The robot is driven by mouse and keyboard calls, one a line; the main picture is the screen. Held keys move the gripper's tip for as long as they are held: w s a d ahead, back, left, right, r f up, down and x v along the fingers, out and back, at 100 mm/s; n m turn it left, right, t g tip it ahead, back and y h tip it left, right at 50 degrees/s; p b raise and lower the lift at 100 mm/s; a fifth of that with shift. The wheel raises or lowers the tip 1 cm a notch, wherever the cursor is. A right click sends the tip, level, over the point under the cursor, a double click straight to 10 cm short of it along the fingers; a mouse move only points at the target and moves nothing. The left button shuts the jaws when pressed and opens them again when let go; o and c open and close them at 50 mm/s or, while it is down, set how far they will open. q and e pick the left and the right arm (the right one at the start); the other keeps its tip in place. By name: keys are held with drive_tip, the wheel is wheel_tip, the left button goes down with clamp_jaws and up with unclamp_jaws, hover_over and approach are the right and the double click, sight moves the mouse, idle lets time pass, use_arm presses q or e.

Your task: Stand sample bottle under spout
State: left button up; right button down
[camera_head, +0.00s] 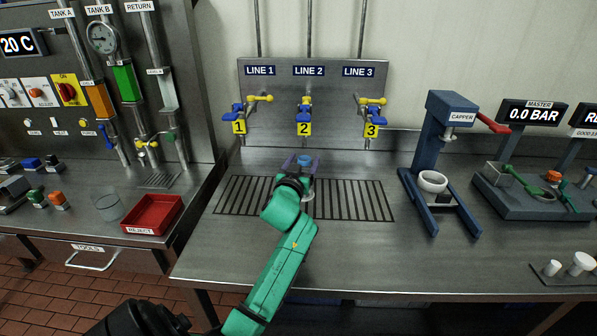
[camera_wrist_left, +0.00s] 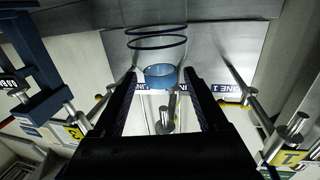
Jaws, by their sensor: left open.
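My left gripper (camera_head: 303,163) is open below the LINE 2 valve (camera_head: 305,110), over the drain grille. A clear bottle with a blue top (camera_head: 305,160) appears between and just past its fingers. In the left wrist view the picture is upside down; the blue top (camera_wrist_left: 160,76) lies between the open fingertips (camera_wrist_left: 163,77), with dark rings (camera_wrist_left: 157,37) around the clear body. The gap to each finger looks clear, but contact is hard to judge. The arm hides much of the bottle in the head view. My right gripper is not in view.
LINE 1 (camera_head: 240,108) and LINE 3 (camera_head: 371,108) valves flank the middle one. The slotted drain grille (camera_head: 350,201) lies below. A blue capper (camera_head: 437,150) stands right. A red reject tray (camera_head: 154,213) and a clear glass (camera_head: 107,206) stand left. The counter front (camera_head: 400,260) is clear.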

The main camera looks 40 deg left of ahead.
use_arm(q)
drive_tip(key=b+v, duration=0.1)
drive_tip(key=v, duration=1)
drive_tip(key=shift+r, duration=0.15)
